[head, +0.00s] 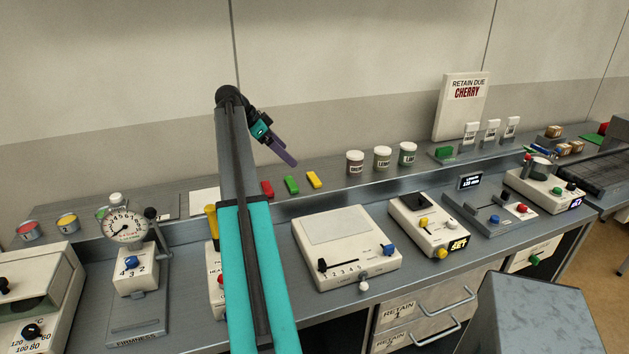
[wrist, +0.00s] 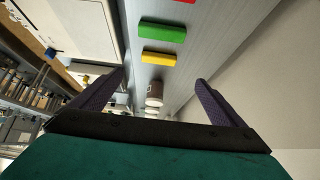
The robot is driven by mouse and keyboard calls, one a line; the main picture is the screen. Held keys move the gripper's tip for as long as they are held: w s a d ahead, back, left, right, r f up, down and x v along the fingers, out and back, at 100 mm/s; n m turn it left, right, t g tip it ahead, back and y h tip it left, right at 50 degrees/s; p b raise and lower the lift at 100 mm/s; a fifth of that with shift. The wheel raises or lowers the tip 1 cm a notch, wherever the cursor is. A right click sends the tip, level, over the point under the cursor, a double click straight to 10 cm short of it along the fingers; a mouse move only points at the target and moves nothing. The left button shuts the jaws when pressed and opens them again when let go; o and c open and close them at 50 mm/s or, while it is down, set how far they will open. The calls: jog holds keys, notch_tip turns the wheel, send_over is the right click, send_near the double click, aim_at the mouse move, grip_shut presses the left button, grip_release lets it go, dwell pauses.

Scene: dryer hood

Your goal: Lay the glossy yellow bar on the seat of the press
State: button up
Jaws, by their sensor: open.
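The yellow bar (head: 314,180) lies on the raised back shelf, at the right end of a row with a green bar (head: 292,184) and a red bar (head: 267,189). In the wrist view the yellow bar (wrist: 158,59) shows ahead, between the finger lines. My gripper (head: 290,159) is open and empty, above the shelf behind the bars and apart from them; its purple fingers also show in the wrist view (wrist: 160,82). The press, labelled firmness (head: 137,300), stands at the left with a round gauge (head: 125,227) and a side lever. I cannot make out its seat clearly.
White-lidded jars (head: 355,163) stand on the shelf right of the bars. A cream machine with a slider (head: 345,255) sits on the lower bench in front. Red and yellow tins (head: 67,222) are at far left. My arm hides part of the bench.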

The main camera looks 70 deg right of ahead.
jog(key=p, duration=0.2)
send_near(313, 177)
jog(key=shift+x, duration=1.2)
jog(key=shift+a+f, duration=0.1)
jog(key=shift+p+x, duration=1.3)
jog(key=shift+x, duration=1.25)
jog(key=shift+a, duration=0.1)
jog(key=shift+c, duration=0.2)
jog(key=c, duration=1.2)
